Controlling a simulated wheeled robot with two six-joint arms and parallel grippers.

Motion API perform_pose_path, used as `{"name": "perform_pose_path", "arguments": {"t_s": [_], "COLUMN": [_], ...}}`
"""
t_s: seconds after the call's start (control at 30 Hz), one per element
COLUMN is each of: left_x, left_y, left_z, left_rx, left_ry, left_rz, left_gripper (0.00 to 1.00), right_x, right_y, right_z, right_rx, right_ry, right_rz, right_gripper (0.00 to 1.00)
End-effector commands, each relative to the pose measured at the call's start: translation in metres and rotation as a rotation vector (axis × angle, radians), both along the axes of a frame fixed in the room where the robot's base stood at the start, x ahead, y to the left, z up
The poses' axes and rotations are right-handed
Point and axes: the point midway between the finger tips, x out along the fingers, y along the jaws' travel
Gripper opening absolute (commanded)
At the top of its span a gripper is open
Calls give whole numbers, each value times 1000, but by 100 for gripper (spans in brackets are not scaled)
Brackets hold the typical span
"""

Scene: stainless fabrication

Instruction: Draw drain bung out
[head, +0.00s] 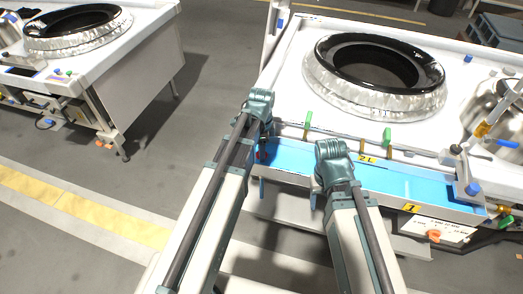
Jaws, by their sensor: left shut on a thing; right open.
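My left gripper (265,145) is at the left end of the blue trough (390,184) on the front of the wok range. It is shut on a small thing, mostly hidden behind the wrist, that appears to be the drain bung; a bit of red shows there. I cannot tell whether the bung is seated or clear of its hole. My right gripper is open near the trough's front edge, below the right wrist (333,152); its fingers are mostly hidden and no object shows in it.
A black-rimmed wok ring (375,65) sits on the range behind the trough. Green-handled taps (387,138) stand along the trough's back. A metal pot (495,105) and a clamp (465,170) are at right. A second range (95,70) stands apart at left, with clear floor between.

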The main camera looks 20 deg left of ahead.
Motion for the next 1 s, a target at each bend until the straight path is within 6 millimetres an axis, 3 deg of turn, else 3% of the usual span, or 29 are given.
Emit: {"name": "perform_pose_path", "arguments": {"t_s": [1.0], "left_x": [0], "left_y": [0], "left_z": [30], "left_rx": [0], "left_ry": [0], "left_rz": [0], "left_gripper": [0], "right_x": [0], "right_y": [0], "right_z": [30], "right_rx": [0], "right_ry": [0], "right_rz": [0], "right_gripper": [60]}}
